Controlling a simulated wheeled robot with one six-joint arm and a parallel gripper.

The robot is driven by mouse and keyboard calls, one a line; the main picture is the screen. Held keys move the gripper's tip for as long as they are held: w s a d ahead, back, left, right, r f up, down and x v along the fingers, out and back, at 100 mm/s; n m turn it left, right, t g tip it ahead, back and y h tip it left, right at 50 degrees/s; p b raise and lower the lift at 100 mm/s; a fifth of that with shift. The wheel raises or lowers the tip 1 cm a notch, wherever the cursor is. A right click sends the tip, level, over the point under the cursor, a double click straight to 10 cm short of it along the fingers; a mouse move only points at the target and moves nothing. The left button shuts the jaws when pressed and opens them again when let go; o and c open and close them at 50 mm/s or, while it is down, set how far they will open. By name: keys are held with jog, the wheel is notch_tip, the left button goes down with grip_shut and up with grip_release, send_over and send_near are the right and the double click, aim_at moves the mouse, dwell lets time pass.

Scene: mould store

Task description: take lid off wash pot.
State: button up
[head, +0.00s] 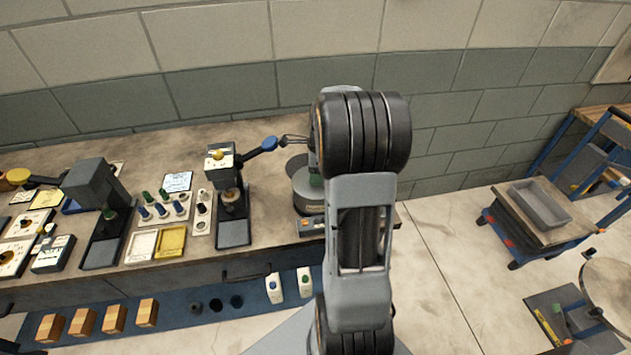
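A round grey-green pot (306,197), which looks like the wash pot, stands on the bench near its right end. My arm covers its right side. A dark grey disc (296,164) shows at the pot's top rear; I cannot tell whether it is the lid or something behind. A small green part shows at the pot's top, beside my arm. My gripper is hidden behind my own arm links, so its fingers and any hold on the lid cannot be seen.
A press with a blue-ended lever (262,147) stands left of the pot. A block wall rises behind the bench. A cart with a grey bin (541,204) stands right, across open floor.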

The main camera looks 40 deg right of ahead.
jog(key=c, duration=0.9)
jog(key=shift+r, duration=0.1)
